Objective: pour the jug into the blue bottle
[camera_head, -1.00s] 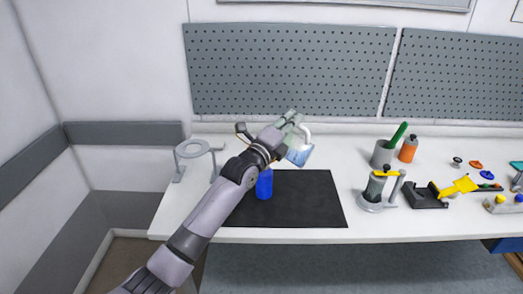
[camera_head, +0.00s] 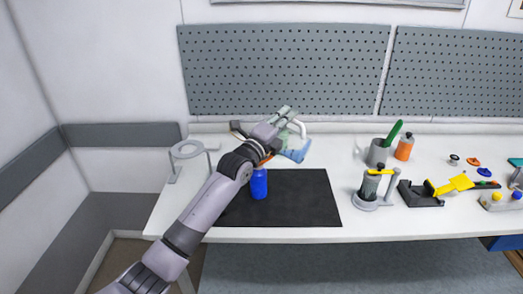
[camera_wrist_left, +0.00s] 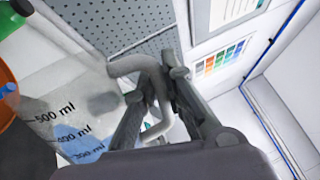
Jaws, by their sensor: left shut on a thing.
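The jug (camera_head: 296,150) is translucent with blue liquid in it and is held tilted above the back of the black mat (camera_head: 300,205). In the left wrist view the jug (camera_wrist_left: 62,95) shows its ml marks and blue liquid low on its wall. My left gripper (camera_head: 288,117) is shut on the jug's pale handle, which lies between the fingers (camera_wrist_left: 155,100) in the wrist view. The blue bottle (camera_head: 259,185) stands upright on the mat, below and left of the jug. My left wrist is close to the bottle's top, which is partly hidden. My right gripper is not seen.
A grey ring stand (camera_head: 187,150) is at the table's left. To the right stand a grey cup with a green-handled item (camera_head: 378,152), an orange bottle (camera_head: 404,147), a grey press-like device (camera_head: 370,190) and a black-and-yellow tool (camera_head: 435,190). The mat's right part is clear.

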